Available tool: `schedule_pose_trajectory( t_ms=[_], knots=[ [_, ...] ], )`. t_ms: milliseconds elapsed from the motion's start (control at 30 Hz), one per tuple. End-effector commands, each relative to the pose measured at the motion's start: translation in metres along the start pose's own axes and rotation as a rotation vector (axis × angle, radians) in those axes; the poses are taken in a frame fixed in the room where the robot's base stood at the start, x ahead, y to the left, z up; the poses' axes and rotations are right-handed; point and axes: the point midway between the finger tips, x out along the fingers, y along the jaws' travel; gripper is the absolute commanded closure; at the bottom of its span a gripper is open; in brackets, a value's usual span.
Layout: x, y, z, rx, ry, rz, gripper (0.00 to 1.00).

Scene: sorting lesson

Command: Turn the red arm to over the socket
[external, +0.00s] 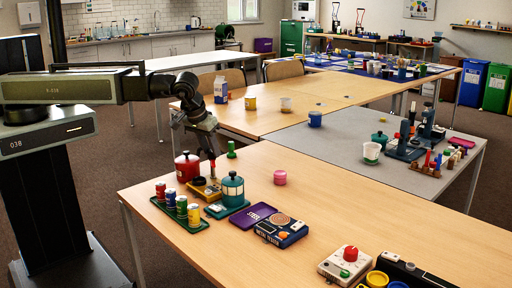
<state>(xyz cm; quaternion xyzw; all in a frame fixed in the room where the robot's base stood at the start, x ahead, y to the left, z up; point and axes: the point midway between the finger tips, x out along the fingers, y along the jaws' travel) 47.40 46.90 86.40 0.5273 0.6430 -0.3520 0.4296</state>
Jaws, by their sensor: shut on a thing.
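My gripper (211,153) points down over the near table, at the left. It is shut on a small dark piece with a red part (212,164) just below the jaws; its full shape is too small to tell. Below it is a yellow-based device (207,193) with a dark round top, and I cannot tell whether the held piece touches it. No swinging red arm or socket can be made out for certain.
A red pot (187,166), a teal canister (233,189) and a green tray (170,216) of several small cans crowd the device. Bare wood is free beyond the pink jar.

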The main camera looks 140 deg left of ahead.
Motion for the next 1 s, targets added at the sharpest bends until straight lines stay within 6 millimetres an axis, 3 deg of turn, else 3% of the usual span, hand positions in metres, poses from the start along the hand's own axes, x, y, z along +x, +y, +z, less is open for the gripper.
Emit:
schedule_pose_trajectory(
  t_ms=[600, 1000],
  knots=[
    [0.0004, -0.0044, -0.0012, 0.53, 0.001, 0.221, 1.0],
    [0.001, -0.005, -0.0027, 0.776, 0.001, 0.322, 1.0]
  ],
)
